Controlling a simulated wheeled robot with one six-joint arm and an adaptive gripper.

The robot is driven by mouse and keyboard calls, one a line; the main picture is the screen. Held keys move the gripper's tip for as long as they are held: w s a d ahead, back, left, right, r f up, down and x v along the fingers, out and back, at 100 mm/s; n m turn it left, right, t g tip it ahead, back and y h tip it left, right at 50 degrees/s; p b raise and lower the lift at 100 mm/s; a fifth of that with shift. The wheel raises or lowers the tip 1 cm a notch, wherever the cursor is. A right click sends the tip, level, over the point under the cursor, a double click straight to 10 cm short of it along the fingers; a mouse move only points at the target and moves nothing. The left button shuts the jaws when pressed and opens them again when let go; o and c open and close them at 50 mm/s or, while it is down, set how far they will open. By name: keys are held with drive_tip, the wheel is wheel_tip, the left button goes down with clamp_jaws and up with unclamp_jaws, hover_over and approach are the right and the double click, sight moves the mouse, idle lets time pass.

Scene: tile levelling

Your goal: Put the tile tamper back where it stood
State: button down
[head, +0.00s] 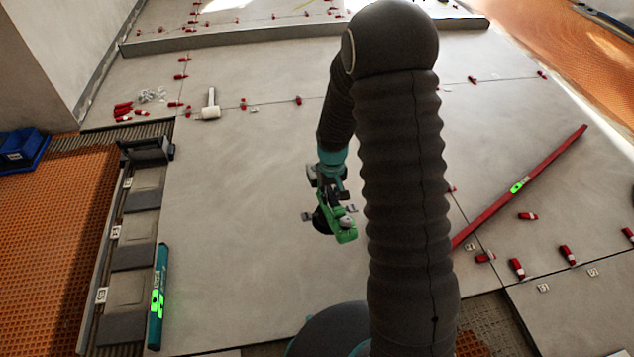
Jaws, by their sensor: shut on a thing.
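The tile tamper, a green tool with a black round part (345,232), hangs from my gripper (330,192) in the middle of the head view. My gripper is shut on it, above the large grey tile. The fingertips are small and partly hidden by the tool, so the exact grip is unclear. From this angle I cannot tell the gap between the tamper and the tile. A dark rack (103,262) with several grey pads and small white number labels stands at the left; no tamper shows on it.
A teal level (158,298) lies beside the rack. A white mallet (209,106), red wedges (123,110) and clips lie at the back left. A long red level (520,188) lies at the right. A blue bin (22,149) is far left. The middle tile is mostly clear.

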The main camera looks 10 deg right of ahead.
drive_tip(key=w+f+n+b, duration=0.1)
drive_tip(key=w+n, duration=0.1)
drive_tip(key=n, duration=0.1)
drive_tip(key=w+f+n, duration=0.2)
drive_tip(key=n, duration=0.2)
drive_tip(key=w+f+n+b, duration=0.1)
drive_tip(key=w+f+n, duration=0.1)
drive_tip(key=n, duration=0.2)
drive_tip(key=shift+w+a+f+b, duration=0.2)
drive_tip(key=shift+w+b, duration=0.1)
drive_tip(key=shift+w, duration=0.1)
drive_tip(key=w+f+n+b, duration=0.3)
drive_tip(key=w+f+n, duration=0.4)
drive_tip(key=n, duration=0.7)
drive_tip(key=shift+w, duration=0.15)
drive_tip(key=shift+f, duration=0.2)
drive_tip(key=shift+f+b, duration=1.35)
drive_tip(key=shift+f, duration=1.2)
drive_tip(key=shift+f+b, duration=0.65)
drive_tip(key=shift+f, duration=0.1)
